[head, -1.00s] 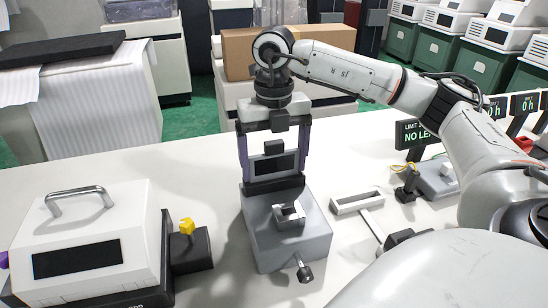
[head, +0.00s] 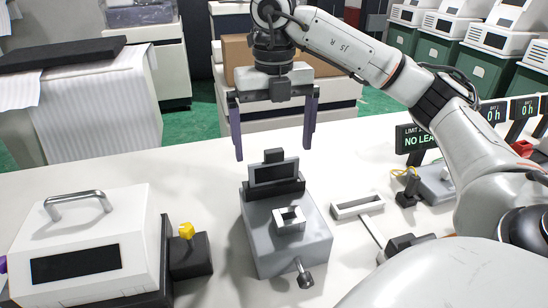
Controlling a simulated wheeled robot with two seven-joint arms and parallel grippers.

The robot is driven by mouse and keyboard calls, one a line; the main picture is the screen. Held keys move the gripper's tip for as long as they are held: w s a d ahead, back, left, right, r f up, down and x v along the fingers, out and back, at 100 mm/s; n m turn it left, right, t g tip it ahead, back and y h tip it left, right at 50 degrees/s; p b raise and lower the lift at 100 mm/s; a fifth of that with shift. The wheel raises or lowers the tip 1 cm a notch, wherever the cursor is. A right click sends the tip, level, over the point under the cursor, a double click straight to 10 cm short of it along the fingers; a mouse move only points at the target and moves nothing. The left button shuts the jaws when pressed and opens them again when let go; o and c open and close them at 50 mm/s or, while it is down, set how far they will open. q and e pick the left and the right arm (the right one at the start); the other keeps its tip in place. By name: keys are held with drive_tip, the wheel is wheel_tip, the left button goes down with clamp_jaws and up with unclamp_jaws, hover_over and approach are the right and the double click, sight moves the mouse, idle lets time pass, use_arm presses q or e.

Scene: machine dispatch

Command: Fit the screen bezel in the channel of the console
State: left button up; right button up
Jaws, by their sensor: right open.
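The screen bezel (head: 274,174), a grey frame around a dark panel with a black tab on top, stands upright at the back of the grey console (head: 258,245). Its lower edge is behind or in the black channel piece (head: 272,191); how deep it sits cannot be told. My right gripper (head: 273,148) is open and empty above the bezel, its two purple-grey fingers spread wide to either side and apart from it. My left gripper is not in view.
A small white square frame (head: 289,219) and a dark-ended knob (head: 305,279) are on the console. A white machine with a handle (head: 93,240) stands left. A white slotted piece (head: 357,205) lies right. A sign (head: 417,138) stands beyond it.

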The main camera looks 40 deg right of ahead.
drive_tip(key=shift+r+p, duration=0.7)
drive_tip(key=shift+r, duration=0.9)
